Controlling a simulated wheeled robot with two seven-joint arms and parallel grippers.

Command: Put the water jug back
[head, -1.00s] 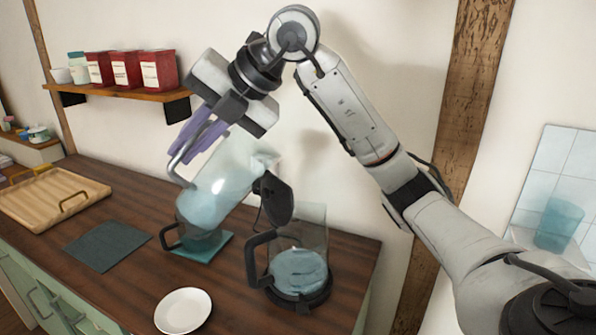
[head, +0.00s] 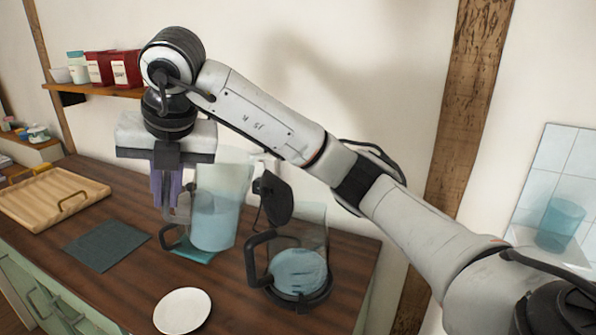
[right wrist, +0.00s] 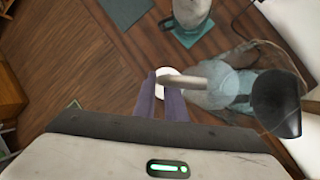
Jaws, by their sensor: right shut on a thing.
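The water jug (head: 218,212) is a clear vessel with pale blue water, nearly upright with a slight lean, above the counter. My right gripper (head: 170,198) is shut on its metal handle, at the jug's left side. In the right wrist view the purple fingers (right wrist: 170,103) close around the handle (right wrist: 190,82), and the see-through jug (right wrist: 228,90) is to their right. The jug covers most of a dark-handled vessel (head: 168,238) on a teal mat (head: 196,253). My left gripper is not in view.
A clear carafe (head: 298,268) with blue water and a raised black lid (head: 275,198) stands close right of the jug. A white plate (head: 182,310) is in front. A dark mat (head: 105,245) lies bare at left, beside a wooden tray (head: 45,200). A shelf (head: 110,90) holds red tins.

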